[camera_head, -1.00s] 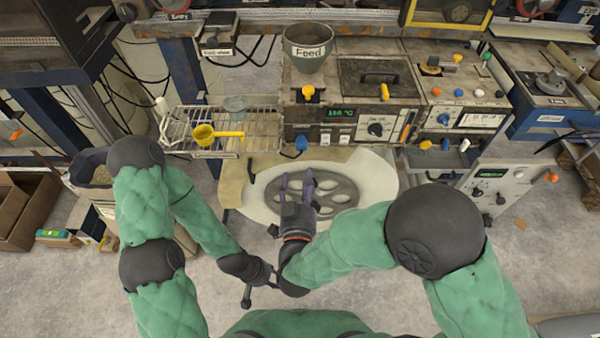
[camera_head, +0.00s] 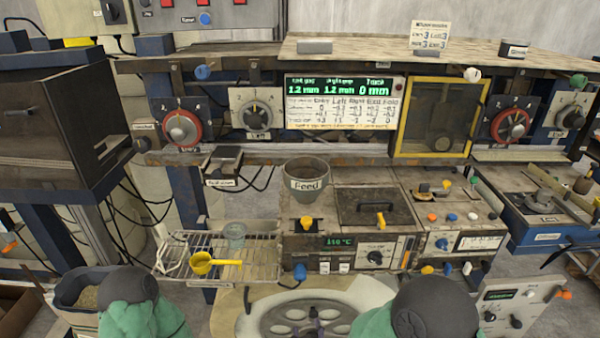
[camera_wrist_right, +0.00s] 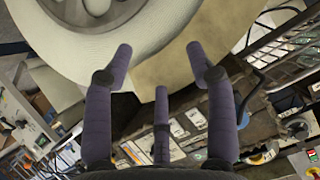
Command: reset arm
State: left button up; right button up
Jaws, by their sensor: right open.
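My right gripper shows in the right wrist view (camera_wrist_right: 160,68) with its purple fingers spread apart and nothing between them. In the head view only the tips of the right gripper (camera_head: 315,322) show at the bottom edge, in front of the round pale disc (camera_head: 245,325) with a grey holed plate. My left gripper is out of the head view; only part of my left arm shows at the lower left.
A Feed hopper (camera_head: 306,187) stands on the machine bench. A wire rack (camera_head: 262,262) holds a yellow scoop (camera_head: 203,263) and a clear cup (camera_head: 235,236). A lit display panel (camera_head: 340,100) and red-ringed dials are above. A dark cabinet (camera_head: 60,120) stands at left.

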jog(key=s+d+f+g+y, duration=0.1)
jog(key=s+d+f+g, duration=0.25)
jog(key=f, duration=0.45)
jog(key=s+d+f+g+y, duration=0.1)
jog(key=s+d+f+g, duration=0.1)
jog(key=s+f+g, duration=0.35)
jog(key=s+d+f+m+g+y, duration=0.1)
jog(key=s+d+f+g, duration=0.1)
jog(key=s+f, duration=0.5)
jog(key=shift+s+f+g, duration=0.15)
jog(key=shift+s+g, duration=0.35)
jog(key=shift+s, duration=0.05)
dwell(2.1)
